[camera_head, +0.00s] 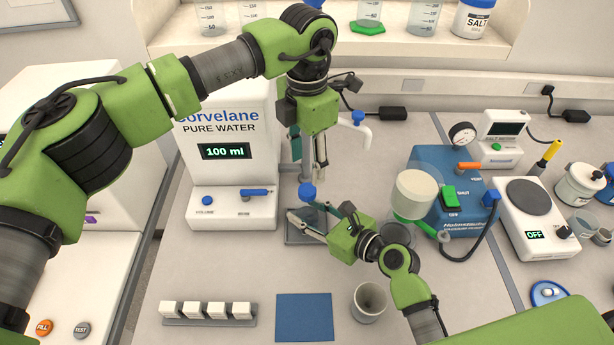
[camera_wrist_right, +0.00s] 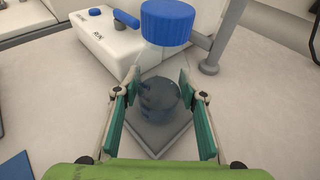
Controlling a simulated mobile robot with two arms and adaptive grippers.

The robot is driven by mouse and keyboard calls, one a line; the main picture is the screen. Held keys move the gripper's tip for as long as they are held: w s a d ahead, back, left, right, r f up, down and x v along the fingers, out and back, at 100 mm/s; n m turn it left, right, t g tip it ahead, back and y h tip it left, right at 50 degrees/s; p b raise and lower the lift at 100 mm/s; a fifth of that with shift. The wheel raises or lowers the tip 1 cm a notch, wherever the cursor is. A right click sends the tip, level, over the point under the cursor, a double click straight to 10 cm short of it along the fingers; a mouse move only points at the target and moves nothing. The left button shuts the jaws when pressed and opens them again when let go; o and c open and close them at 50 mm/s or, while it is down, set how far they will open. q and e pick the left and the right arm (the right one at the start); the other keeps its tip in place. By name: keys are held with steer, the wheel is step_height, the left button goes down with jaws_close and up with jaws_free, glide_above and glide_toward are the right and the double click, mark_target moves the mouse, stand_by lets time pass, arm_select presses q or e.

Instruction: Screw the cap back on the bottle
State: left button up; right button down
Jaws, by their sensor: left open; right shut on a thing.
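The blue cap (camera_head: 307,192) is just below the fingertips of my left gripper (camera_head: 317,180), which is open and pointing down. My right gripper (camera_head: 308,214) comes in from the lower right below the cap and is shut on the bottle. In the right wrist view the clear grey bottle (camera_wrist_right: 160,100) stands between the fingers of the right gripper (camera_wrist_right: 156,90), over a grey tray. There the cap (camera_wrist_right: 168,22) appears above the bottle. I cannot tell whether it sits on the bottle's neck. In the head view the bottle is mostly hidden by my right gripper.
The grey tray (camera_head: 292,238) lies under the right gripper. A water dispenser (camera_head: 232,208) stands to the left and a white tap (camera_head: 365,130) behind. A blue pump (camera_head: 462,205) and hotplate (camera_head: 537,215) are right. A blue mat (camera_head: 304,318), grey cup (camera_head: 369,302) and white-block rack (camera_head: 208,321) are in front.

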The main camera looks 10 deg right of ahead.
arm_select(q)
step_height(320, 180, up, 4)
steer(key=shift+r, duration=0.1)
arm_select(e)
steer(key=c, duration=1.2)
jaws_free()
steer(key=v, duration=1.2)
steer(key=shift+r, duration=0.1)
